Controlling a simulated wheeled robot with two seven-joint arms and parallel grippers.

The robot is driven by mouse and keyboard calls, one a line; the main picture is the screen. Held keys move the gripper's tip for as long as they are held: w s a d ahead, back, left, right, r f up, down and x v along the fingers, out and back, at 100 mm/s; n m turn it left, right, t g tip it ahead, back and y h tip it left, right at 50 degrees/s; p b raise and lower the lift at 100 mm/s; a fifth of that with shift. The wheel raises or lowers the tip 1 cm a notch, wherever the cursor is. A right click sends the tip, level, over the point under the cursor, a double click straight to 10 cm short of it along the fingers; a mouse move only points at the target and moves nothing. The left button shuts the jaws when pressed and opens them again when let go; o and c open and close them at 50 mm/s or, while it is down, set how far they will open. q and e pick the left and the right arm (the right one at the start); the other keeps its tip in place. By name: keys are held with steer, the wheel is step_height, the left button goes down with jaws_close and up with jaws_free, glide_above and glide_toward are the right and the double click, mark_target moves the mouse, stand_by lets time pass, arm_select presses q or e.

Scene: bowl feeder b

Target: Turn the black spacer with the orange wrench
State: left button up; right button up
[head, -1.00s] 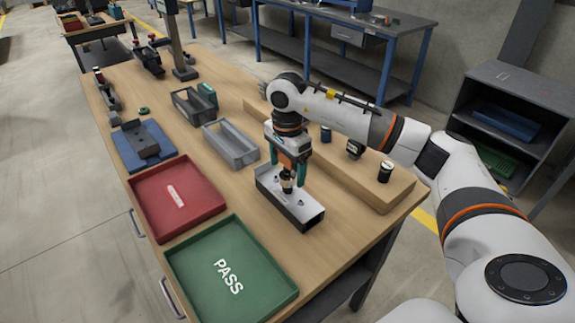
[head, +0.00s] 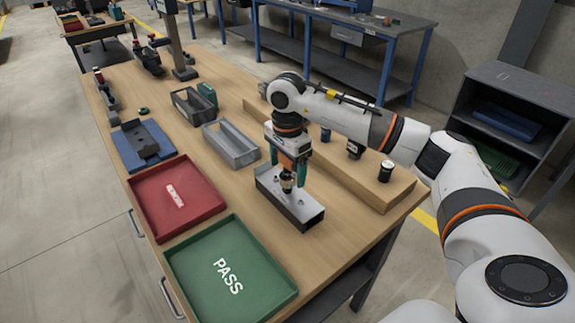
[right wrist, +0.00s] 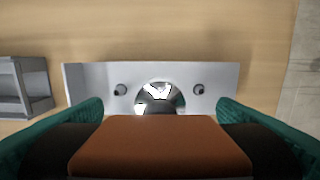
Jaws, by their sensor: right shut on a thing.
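My right gripper (head: 287,182) points straight down over a silver channel-shaped fixture (head: 309,218), its teal fingers on either side of an orange block, which I take as the orange wrench (head: 287,160). In the right wrist view the orange wrench (right wrist: 160,148) fills the gap between the fingers. Below it a dark round piece with bright glints, seemingly the black spacer (right wrist: 153,101), sits mid-fixture between two small studs. The wrench's lower end and its contact with the spacer are hidden. My left gripper is not in view.
A red tray (head: 205,214) and a green PASS tray (head: 262,302) lie left of the fixture. A grey open bin (head: 243,160) stands behind it. A wooden riser (head: 345,180) with dark cylinders, one being a black jar (head: 385,171), runs behind at right.

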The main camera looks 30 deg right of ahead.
steer(key=shift+f+b, duration=0.6)
steer(key=shift+f, duration=0.2)
stand_by(0.4)
steer(key=shift+m, duration=1.2)
steer(key=shift+m, duration=1.2)
steer(key=shift+m+p, duration=0.3)
steer(key=shift+m, duration=0.8)
